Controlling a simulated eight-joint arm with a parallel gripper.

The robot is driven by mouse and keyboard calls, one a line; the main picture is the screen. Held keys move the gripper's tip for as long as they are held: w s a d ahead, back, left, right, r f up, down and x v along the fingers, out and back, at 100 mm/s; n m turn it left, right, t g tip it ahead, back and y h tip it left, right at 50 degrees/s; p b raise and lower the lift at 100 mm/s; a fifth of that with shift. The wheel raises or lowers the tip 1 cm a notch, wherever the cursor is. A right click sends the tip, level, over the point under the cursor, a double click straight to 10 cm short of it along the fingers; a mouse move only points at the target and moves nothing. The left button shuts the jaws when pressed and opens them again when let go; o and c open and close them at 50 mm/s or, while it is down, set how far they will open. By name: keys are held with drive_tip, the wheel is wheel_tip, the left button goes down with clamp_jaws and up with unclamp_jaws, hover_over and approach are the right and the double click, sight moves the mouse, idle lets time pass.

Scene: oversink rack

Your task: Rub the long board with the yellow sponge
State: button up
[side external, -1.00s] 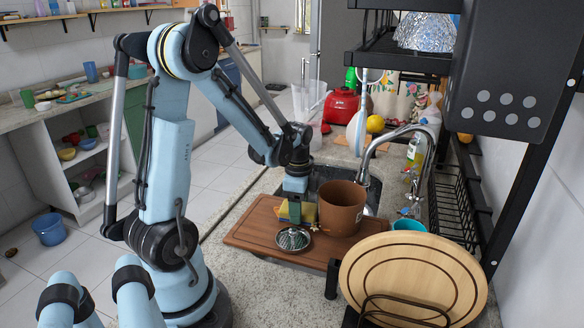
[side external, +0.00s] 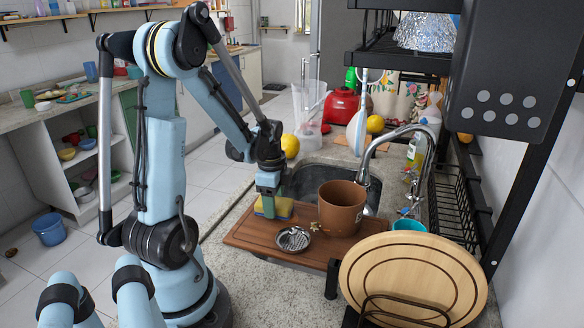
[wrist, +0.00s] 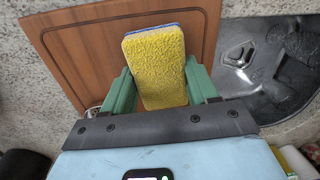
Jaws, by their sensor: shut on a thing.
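The long board (side external: 262,240) is a brown wooden board lying across the counter edge of the sink. The yellow sponge (wrist: 156,67) has a blue layer along its far edge and sits between the green fingers of my gripper (wrist: 160,90), which is shut on it. In the side view the sponge (side external: 283,208) is low over the far left part of the board, with my gripper (side external: 268,206) at its left. I cannot tell whether it touches the board. In the wrist view the board (wrist: 75,45) lies behind and left of the sponge.
A brown pot (side external: 341,208) and a round metal strainer (side external: 293,239) stand on the board, right of and in front of my gripper. The sink (side external: 310,180) and faucet (side external: 385,140) are beyond. A round wooden board (side external: 414,280) stands at front right. The board's left front is clear.

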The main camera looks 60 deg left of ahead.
drive_tip(key=shift+s+a, duration=0.3)
drive_tip(key=shift+s, duration=0.05)
drive_tip(key=shift+r, duration=0.1)
drive_tip(key=shift+r, duration=2.95)
drive_tip(key=shift+r, duration=1.5)
